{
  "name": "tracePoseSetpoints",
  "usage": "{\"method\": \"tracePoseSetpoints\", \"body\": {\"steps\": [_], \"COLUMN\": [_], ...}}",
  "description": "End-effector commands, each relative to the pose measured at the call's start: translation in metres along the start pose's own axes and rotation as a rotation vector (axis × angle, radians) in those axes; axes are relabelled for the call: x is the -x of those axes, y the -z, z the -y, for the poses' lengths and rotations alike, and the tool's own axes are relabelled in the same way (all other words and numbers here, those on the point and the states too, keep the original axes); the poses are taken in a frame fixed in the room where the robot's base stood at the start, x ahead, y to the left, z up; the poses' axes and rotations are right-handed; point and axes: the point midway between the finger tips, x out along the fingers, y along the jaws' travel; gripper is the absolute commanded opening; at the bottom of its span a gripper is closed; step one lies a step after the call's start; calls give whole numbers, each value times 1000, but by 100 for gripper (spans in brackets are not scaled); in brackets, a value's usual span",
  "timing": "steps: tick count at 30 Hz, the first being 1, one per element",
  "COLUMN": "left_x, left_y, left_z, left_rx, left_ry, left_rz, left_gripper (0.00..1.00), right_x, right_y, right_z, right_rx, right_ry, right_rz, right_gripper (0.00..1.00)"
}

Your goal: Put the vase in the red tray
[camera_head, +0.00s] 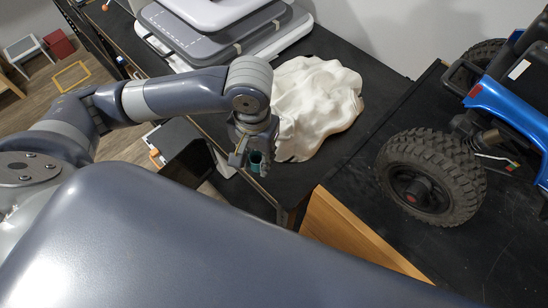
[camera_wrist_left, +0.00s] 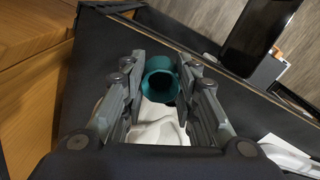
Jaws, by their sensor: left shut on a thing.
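The vase (camera_wrist_left: 158,78) is a teal, round, open-mouthed piece between the two fingers of my left gripper (camera_wrist_left: 162,90) in the left wrist view. The gripper is shut on it. In the head view my left gripper (camera_head: 251,150) points down beside the white crumpled cloth, over the edge of the black table. Only a small teal part of the vase (camera_head: 256,157) shows there. I see no clear red tray; a dark red box (camera_head: 58,44) stands far off at the upper left. My right gripper is not in view.
White crumpled cloth (camera_head: 315,105) lies on the black table (camera_head: 378,75). Grey and white stacked cases (camera_head: 225,30) stand behind it. A large blue RC crawler (camera_head: 520,90) with a knobby wheel (camera_head: 430,178) occupies the right. A wooden panel (camera_head: 350,235) is in front.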

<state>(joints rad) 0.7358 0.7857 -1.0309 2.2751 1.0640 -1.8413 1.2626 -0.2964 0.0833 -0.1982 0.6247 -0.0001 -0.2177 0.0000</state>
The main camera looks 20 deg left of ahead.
Motion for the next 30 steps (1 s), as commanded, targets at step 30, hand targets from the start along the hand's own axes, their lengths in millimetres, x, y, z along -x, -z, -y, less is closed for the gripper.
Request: {"method": "tracePoseSetpoints", "body": {"steps": [30], "left_x": [-41], "left_y": [22], "left_z": [-32], "left_rx": [0], "left_ry": [1], "left_rz": [0], "left_gripper": [37], "right_x": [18], "right_y": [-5], "right_z": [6], "right_rx": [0], "right_ry": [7], "right_rz": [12], "right_gripper": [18]}}
